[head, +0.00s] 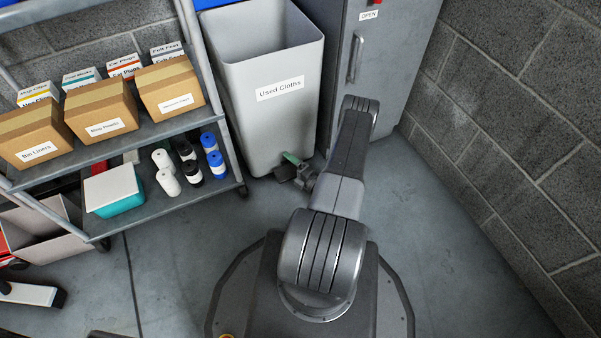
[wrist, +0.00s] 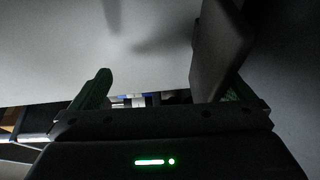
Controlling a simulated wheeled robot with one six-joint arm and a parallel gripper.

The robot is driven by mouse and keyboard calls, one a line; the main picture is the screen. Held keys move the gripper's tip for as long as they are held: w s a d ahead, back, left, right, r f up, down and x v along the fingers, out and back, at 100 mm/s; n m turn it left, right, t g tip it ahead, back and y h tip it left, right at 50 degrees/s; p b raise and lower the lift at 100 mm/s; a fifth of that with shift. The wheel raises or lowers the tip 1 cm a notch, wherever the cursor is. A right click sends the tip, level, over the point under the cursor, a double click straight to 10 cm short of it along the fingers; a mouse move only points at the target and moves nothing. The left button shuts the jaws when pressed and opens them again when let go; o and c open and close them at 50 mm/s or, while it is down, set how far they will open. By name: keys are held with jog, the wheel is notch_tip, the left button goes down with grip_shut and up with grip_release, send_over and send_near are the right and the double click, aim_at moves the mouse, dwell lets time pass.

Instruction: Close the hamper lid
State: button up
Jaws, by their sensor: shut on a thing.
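The hamper is a tall pale grey bin (head: 257,95) labelled "Used Cloths", upright on the floor. Its top is open and its inside shows. A blue edge (head: 209,3), perhaps the raised lid, shows behind the rim, mostly cut off by the frame. My gripper (head: 290,170) is low at the front foot of the hamper; it also shows in the wrist view (wrist: 165,88), with a green left finger. A dark flat piece (wrist: 222,50) stands at its right finger and hides it. The gripper is shut on this piece; I cannot tell what it belongs to.
A shelf cart (head: 120,150) with brown boxes and rolls of bottles stands left of the hamper. A grey cabinet (head: 385,50) stands close on the right, before a block wall (head: 520,110). Floor (head: 455,220) is clear at the right.

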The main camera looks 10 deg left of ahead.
jog(key=shift+w+r+b+v, duration=0.1)
jog(key=shift+r+b+v, duration=0.1)
jog(key=shift+v, duration=0.75)
jog(key=shift+w+r+b+v, duration=0.1)
jog(key=shift+r+b+v, duration=0.1)
jog(key=shift+v, duration=0.75)
jog(key=shift+w+r+b+v, duration=0.1)
jog(key=shift+r+b+v, duration=0.1)
jog(key=shift+v, duration=0.75)
jog(key=shift+s+d+r, duration=0.1)
jog(key=shift+s+d, duration=0.05)
jog(key=shift+d, duration=0.3)
jog(key=c, duration=0.7)
jog(key=shift+s+d, duration=0.2)
jog(key=shift+d, duration=0.1)
jog(key=c, duration=0.4)
jog(key=shift+f+b+v, duration=0.15)
jog(key=shift+b+v, duration=0.35)
jog(key=shift+v, duration=0.95)
jog(key=shift+f+b+v, duration=0.2)
jog(key=shift+b+v, duration=0.25)
jog(key=shift+v, duration=0.95)
jog(key=shift+f+b+v, duration=0.15)
jog(key=shift+b+v, duration=0.35)
jog(key=shift+v, duration=0.95)
jog(key=shift+s, duration=0.1)
